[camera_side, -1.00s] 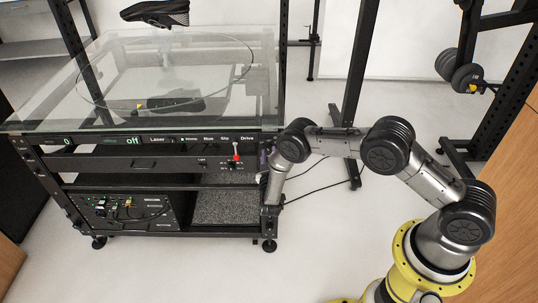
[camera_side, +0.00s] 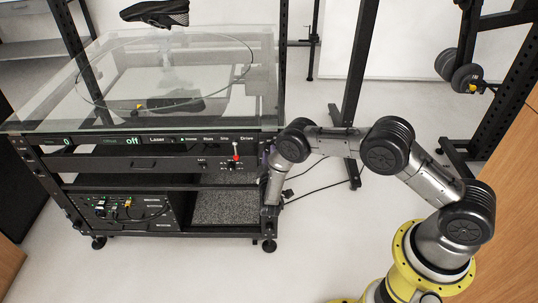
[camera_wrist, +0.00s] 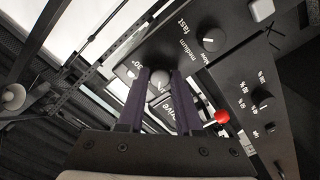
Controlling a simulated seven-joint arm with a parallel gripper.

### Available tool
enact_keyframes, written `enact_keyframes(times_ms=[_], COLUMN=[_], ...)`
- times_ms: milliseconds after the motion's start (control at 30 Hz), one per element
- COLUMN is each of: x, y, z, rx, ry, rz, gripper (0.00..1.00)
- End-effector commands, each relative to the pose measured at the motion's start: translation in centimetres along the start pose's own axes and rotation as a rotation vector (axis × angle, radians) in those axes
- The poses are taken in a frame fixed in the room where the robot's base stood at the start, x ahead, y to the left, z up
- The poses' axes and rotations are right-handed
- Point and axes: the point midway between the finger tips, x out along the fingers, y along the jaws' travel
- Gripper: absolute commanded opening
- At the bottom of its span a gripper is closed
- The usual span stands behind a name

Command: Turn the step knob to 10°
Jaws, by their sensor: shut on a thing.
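In the side view my gripper is mostly hidden beside the right end of the turntable stand (camera_side: 150,163), and the knob cannot be made out.
A red-tipped lever (camera_wrist: 222,116) stands close to the right finger; it also shows in the side view (camera_side: 236,157). A speed knob (camera_wrist: 209,41) and a percent-scale knob (camera_wrist: 261,96) are on the panel. A glass top (camera_side: 60,100) overhangs the front panel.

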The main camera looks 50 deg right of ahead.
Motion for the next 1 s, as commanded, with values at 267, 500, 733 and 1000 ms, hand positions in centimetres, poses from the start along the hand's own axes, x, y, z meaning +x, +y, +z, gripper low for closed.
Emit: enact_keyframes(times_ms=[267,500,733,1000], x=[-0.1,0.0,-0.5,-5.2], y=[0.0,0.0,-0.1,-0.1], z=[0.0,0.0,0.0,-0.1], rx=[-0.001,0.0,0.0,-0.002], ry=[0.001,0.0,0.0,0.003], rz=[-0.001,0.0,-0.002,-0.006], gripper=[0.48,0.64,0.64,0.64])
